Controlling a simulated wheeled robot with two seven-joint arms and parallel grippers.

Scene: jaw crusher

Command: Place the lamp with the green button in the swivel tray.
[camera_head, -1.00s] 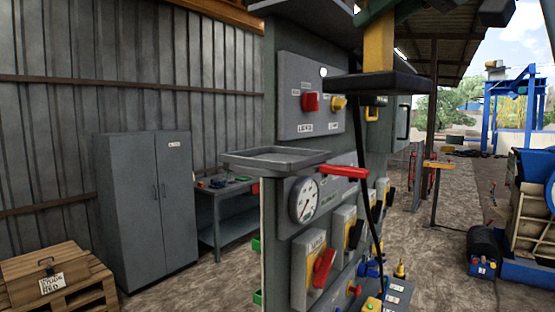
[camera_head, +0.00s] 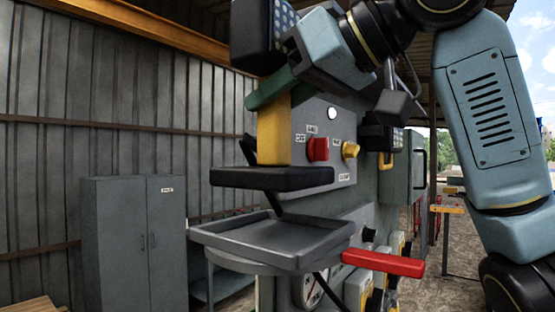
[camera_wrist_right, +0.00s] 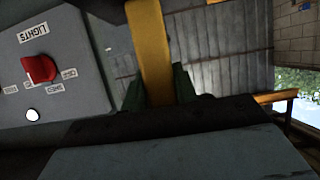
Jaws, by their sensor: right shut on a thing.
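My right gripper (camera_head: 275,93) comes in from the upper right in the head view. Its green fingers are shut on the yellow upright part of the lamp (camera_head: 272,138). The lamp's wide black plate is at the lower end, roughly level. It hangs above the grey swivel tray (camera_head: 275,238), with a visible gap. The tray looks empty. The yellow part also shows between the green fingers in the right wrist view (camera_wrist_right: 152,50). No green button is visible on the lamp. My left gripper is not in view.
A grey control panel with a red knob (camera_head: 318,149) and a yellow knob (camera_head: 350,150) stands just behind the lamp. A red handle (camera_head: 384,263) sticks out right of the tray. A grey cabinet (camera_head: 135,245) stands at the left wall.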

